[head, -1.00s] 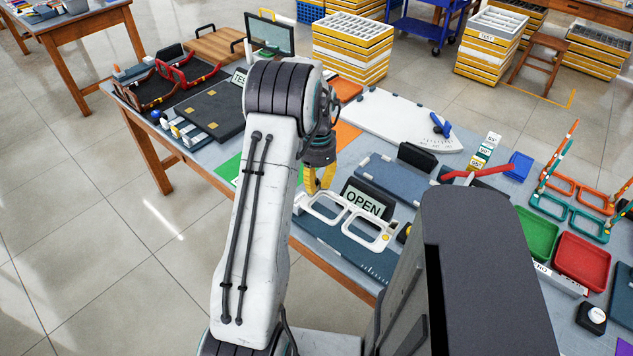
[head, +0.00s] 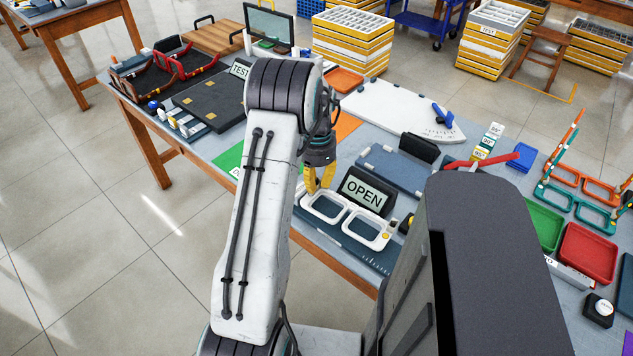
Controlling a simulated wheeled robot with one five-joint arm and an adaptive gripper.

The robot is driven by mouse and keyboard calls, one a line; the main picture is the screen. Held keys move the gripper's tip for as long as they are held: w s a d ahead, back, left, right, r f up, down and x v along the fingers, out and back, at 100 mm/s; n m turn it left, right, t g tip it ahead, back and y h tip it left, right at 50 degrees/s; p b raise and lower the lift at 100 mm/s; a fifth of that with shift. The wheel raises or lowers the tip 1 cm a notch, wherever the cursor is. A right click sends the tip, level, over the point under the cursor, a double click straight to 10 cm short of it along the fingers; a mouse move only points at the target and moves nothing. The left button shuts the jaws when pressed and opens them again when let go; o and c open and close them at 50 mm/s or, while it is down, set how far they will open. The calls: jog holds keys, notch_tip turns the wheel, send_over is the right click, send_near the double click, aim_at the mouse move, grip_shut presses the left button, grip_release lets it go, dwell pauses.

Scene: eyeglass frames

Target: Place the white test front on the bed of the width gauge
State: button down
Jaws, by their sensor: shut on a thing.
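The white test front (head: 344,228), with two open rims and a small yellow spot on its right end, is level over a dark blue plate with white scale marks (head: 384,258). That plate, with a black sign reading OPEN (head: 364,193) behind it, looks like the width gauge and its bed. My gripper (head: 317,188) has yellow fingers and points down at the back of the front's left rim, shut on it. The fingertips' exact contact is small and partly hidden. I cannot tell whether the front touches the bed or hangs just above it.
A second blue plate (head: 392,172) and a white fan-shaped board (head: 400,112) lie behind. A red tray (head: 588,252) and coloured frames (head: 585,200) are at right. A dark board (head: 208,105) is at left. My own dark body hides the table at lower right.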

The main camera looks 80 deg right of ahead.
jog(key=shift+w+a, duration=0.3)
jog(key=shift+w, duration=0.05)
dwell(0.5)
jog(key=shift+f+b, duration=0.7)
jog(key=shift+f, duration=0.05)
dwell(0.4)
jog(key=shift+r, duration=0.25)
jog(key=shift+r+p, duration=1.55)
jog(key=shift+r, duration=0.3)
